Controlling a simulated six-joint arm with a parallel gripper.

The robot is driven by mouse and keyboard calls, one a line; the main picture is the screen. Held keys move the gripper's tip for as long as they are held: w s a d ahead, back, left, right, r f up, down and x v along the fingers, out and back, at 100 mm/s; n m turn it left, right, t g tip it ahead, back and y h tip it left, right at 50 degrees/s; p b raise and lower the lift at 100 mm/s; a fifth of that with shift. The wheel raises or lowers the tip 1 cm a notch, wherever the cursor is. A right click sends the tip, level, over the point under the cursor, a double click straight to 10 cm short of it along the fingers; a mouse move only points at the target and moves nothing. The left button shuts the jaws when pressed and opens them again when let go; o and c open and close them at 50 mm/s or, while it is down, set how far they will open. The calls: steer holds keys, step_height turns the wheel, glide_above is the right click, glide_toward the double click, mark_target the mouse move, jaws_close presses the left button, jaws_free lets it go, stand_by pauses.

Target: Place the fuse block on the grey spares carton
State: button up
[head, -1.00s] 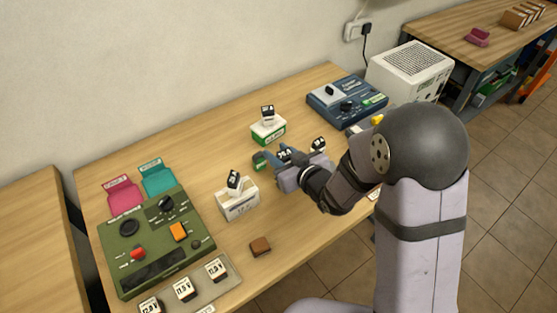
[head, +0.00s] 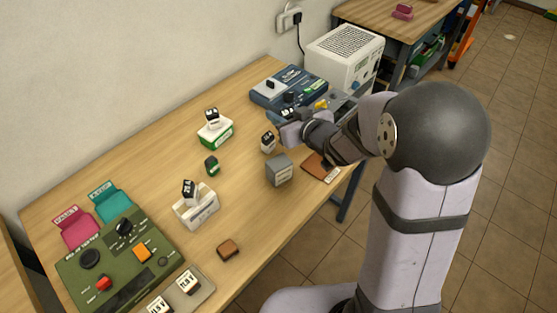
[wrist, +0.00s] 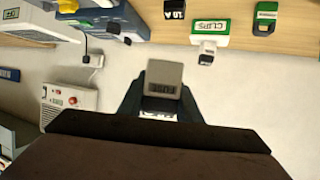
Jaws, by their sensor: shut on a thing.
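My gripper (head: 286,118) is shut on the fuse block, raised near the front of the blue instrument. In the wrist view the fuse block (wrist: 164,75) is a grey-beige block with a FUSE label, between the two dark fingers of my gripper (wrist: 160,95). In the head view the block is mostly hidden or too small to make out. The grey spares carton (head: 279,171) stands on the table near its front edge, below and slightly left of my gripper in the picture. Its top looks bare; its label is unreadable.
A small green block (head: 211,166) stands between. The blue instrument (head: 290,87) is behind.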

mark_target(292, 107)
steer(key=shift+w+d+r, duration=0.15)
steer(key=shift+d+r, duration=0.6)
steer(key=shift+r, duration=0.25)
steer(key=shift+r+n+g+y, duration=0.3)
steer(key=shift+r+n+y, duration=0.1)
steer(key=shift+n, duration=0.1)
steer(key=s+a+f+n+g+y, duration=0.1)
steer(key=s+a+n+g+y, duration=0.1)
steer(key=s+a, duration=0.2)
steer(key=shift+s+a+f+n+y, duration=0.2)
steer(key=shift+a+f+n+y, duration=0.1)
steer(key=shift+a+f, duration=0.1)
step_height(292, 107, down, 10)
steer(key=b, duration=0.1)
steer(key=shift+d+f, duration=0.1)
